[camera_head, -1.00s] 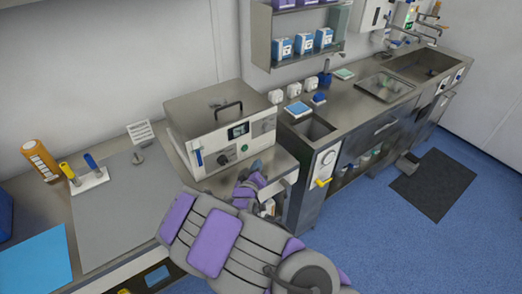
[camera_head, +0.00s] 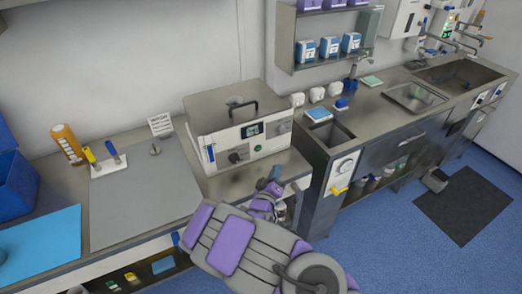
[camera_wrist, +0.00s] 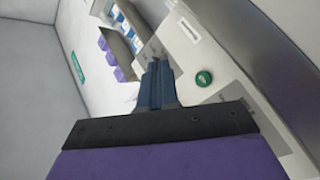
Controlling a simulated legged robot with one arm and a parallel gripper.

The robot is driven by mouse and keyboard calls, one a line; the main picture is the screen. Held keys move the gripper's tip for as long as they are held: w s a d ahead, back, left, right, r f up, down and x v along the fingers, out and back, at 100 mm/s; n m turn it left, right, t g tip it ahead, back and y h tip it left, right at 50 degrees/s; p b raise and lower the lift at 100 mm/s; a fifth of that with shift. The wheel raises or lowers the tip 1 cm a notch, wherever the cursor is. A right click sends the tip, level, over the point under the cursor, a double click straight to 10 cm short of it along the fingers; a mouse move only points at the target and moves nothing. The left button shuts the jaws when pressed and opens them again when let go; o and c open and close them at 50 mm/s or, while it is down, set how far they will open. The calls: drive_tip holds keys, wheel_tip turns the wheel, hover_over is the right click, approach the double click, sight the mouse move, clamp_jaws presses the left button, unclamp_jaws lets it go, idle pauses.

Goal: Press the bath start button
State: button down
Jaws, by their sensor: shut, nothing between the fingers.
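The bath (camera_head: 222,112) is a steel box with a black lid handle and a pale front panel on the bench. The panel carries a small display (camera_head: 252,130) and a black dial (camera_head: 238,157). In the wrist view a round green button (camera_wrist: 204,78) shows on a pale panel, which seems to be the bath's front. My gripper (camera_head: 272,184) is in front of and below the panel's right part. In the wrist view its blue fingers (camera_wrist: 158,68) are together and empty, left of the green button and apart from it in the picture.
A grey mat (camera_head: 145,200) lies on the bench left of the bath, with an orange bottle (camera_head: 68,143) behind. A small sink (camera_head: 330,133) and a counter are to the right. A shelf (camera_head: 330,58) with blue boxes hangs above.

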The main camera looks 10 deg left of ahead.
sight(258, 148)
drive_tip(key=w+a, duration=0.1)
drive_tip(key=a, duration=0.1)
drive_tip(key=w+a+b, duration=0.1)
drive_tip(key=w+a, duration=0.2)
drive_tip(key=shift+w+a+f+b, duration=0.2)
drive_tip(key=shift+a+b, duration=0.2)
drive_tip(key=shift+w+a, duration=0.15)
drive_tip(key=shift+w, duration=0.2)
drive_tip(key=shift+w+d+r, duration=0.15)
drive_tip(key=shift+w+d, duration=0.35)
drive_tip(key=shift+w, duration=0.1)
drive_tip(key=shift+a, duration=0.7)
drive_tip(key=shift+d, duration=0.5)
drive_tip(key=shift+a, duration=0.3)
drive_tip(key=shift+d, duration=0.2)
drive_tip(key=shift+w+a+r+p, duration=0.1)
drive_tip(key=shift+w+a+p, duration=0.15)
drive_tip(key=shift+p, duration=0.1)
